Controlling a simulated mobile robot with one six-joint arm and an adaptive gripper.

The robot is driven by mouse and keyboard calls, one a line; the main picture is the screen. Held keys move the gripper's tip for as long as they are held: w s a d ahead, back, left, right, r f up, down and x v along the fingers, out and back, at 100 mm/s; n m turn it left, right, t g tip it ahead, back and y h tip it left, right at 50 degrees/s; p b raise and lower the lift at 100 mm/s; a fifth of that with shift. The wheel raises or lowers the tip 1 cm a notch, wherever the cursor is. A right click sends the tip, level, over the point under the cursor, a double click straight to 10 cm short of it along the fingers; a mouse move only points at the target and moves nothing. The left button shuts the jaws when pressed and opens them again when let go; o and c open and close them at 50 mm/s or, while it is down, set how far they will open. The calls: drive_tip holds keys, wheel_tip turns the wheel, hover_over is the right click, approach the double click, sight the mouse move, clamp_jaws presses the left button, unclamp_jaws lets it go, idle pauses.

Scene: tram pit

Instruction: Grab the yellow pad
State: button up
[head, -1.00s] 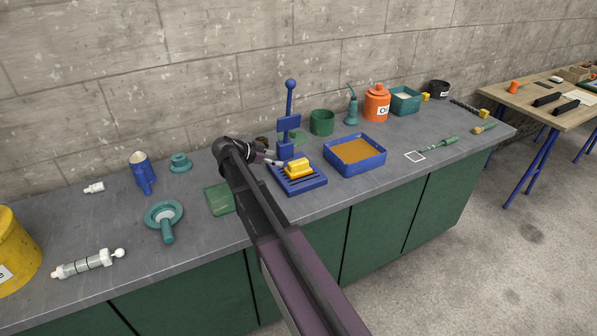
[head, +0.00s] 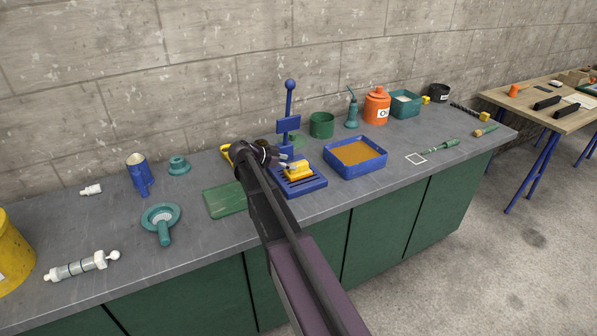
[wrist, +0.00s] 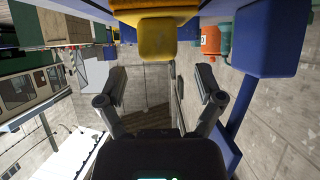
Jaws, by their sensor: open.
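The yellow pad (head: 298,169) sits on the blue slotted stand (head: 314,184) of the press-like blue device on the bench. My gripper (head: 288,160) is just left of the pad in the head view and partly overlaps it; my arm hides part of the gripper. In the wrist view the pad (wrist: 158,36) shows at the top centre, beyond the fingertips. My gripper (wrist: 162,78) is open there, its two fingers wide apart with nothing between them. I cannot tell whether a finger touches the pad.
The blue upright post (head: 289,105) stands close behind the pad. A blue tray with orange-brown filling (head: 383,167) is to the right. A green flat board (head: 226,200) lies left of my arm, with a yellow item (head: 226,153) behind. The bench front right of the stand is clear.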

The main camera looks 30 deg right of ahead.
sight(297, 163)
drive_tip(key=shift+b+x, duration=0.75)
drive_tip(key=shift+x, duration=1.35)
drive_tip(key=shift+r, duration=0.1)
clamp_jaws()
